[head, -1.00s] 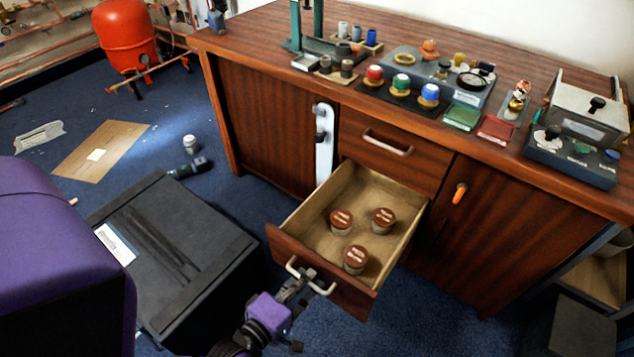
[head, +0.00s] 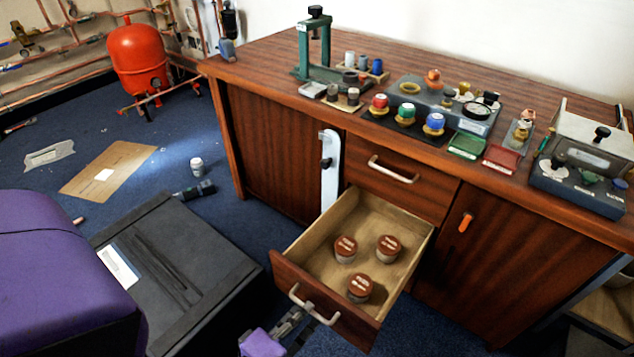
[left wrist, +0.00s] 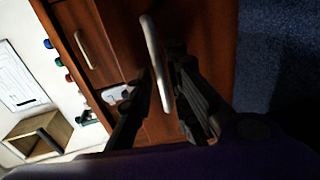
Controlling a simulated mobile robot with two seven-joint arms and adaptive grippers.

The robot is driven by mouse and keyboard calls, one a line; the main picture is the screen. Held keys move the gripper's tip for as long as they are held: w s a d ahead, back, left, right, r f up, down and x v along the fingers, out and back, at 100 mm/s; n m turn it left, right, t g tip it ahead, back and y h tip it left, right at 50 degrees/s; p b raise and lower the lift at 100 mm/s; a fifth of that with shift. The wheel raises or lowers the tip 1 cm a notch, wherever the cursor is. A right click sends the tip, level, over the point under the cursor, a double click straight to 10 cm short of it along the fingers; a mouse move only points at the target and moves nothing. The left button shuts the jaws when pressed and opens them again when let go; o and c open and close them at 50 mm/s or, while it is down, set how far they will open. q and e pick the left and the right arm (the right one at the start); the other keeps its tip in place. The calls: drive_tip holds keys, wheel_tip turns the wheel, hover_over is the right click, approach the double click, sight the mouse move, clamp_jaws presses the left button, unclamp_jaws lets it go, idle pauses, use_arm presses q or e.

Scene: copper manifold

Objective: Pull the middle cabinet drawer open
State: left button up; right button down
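The middle drawer (head: 325,309) of the wooden cabinet stands pulled well out, with its inside showing. Its pale bar handle (head: 315,304) is on the front panel; the handle also shows in the left wrist view (left wrist: 153,55). My left gripper (head: 292,322) is just below and in front of this handle in the head view. In the left wrist view its two dark fingers (left wrist: 160,72) are spread apart, one on each side of the handle, without visibly clamping it. Three jars with brown lids (head: 359,287) stand in the drawer. My right gripper is in neither view.
A closed drawer (head: 425,200) with its own handle is above. A black case (head: 180,270) lies on the floor left of the open drawer. The cabinet top holds a green press (head: 300,50), coloured knobs and trays. An orange handle (head: 465,222) marks the right door.

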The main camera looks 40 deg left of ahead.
use_arm(q)
drive_tip(key=s+r, duration=0.1)
drive_tip(key=s, duration=0.8)
drive_tip(key=shift+s+a+r, duration=0.15)
drive_tip(key=shift+s+r, duration=0.2)
drive_tip(key=shift+r, duration=0.05)
